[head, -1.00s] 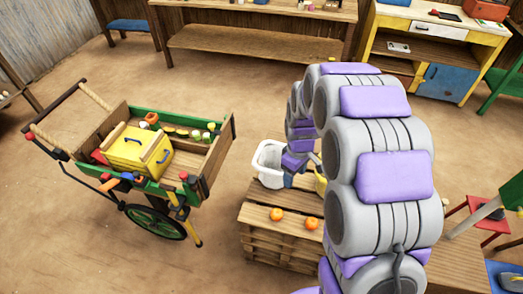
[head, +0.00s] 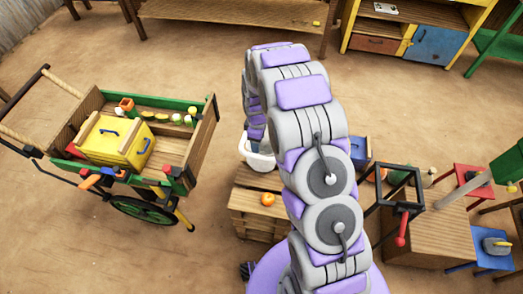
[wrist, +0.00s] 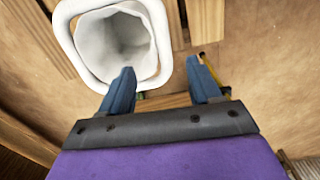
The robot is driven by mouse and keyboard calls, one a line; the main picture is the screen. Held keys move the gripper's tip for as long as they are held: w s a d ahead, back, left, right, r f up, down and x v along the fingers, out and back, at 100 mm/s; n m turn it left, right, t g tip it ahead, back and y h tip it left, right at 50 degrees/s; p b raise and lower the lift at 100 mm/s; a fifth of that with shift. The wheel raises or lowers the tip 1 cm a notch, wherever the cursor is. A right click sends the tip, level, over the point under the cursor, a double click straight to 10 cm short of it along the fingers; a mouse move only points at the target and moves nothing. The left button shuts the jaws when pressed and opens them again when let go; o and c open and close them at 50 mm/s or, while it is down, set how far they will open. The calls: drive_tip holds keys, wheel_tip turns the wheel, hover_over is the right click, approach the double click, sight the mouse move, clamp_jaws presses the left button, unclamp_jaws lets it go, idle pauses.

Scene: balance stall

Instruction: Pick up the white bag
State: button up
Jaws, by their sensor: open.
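The white bag (wrist: 122,38) shows at the top left of the wrist view as a white, open-topped holder with a thick squarish rim and a hollow, creased inside. In the head view the white bag (head: 259,160) stands on a wooden crate (head: 247,198), partly hidden by my arm. My gripper (wrist: 158,75) is open, its two blue fingers apart with nothing held between them. The left fingertip overlaps the near rim in the picture; I cannot tell whether it touches. In the head view my arm hides the fingers.
An orange fruit (head: 267,199) lies on the crate. A green-edged cart (head: 200,150) with a yellow box (head: 112,140) stands at the left. A blue box (head: 360,147), a black frame (head: 402,186) and small stools are at the right. The floor between cart and crate is clear.

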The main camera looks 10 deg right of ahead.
sight(258, 155)
drive_tip(key=f, duration=0.2)
drive_tip(key=f+b, duration=0.1)
drive_tip(key=f, duration=0.5)
drive_tip(key=shift+d, duration=0.3)
drive_tip(key=shift+a+f+b, duration=0.25)
drive_tip(key=shift+f+b, duration=0.3)
drive_tip(key=shift+f, duration=0.8)
drive_tip(key=shift+a+f+b, duration=0.2)
drive_tip(key=shift+f+b, duration=0.3)
drive_tip(key=shift+f, duration=0.8)
clamp_jaws()
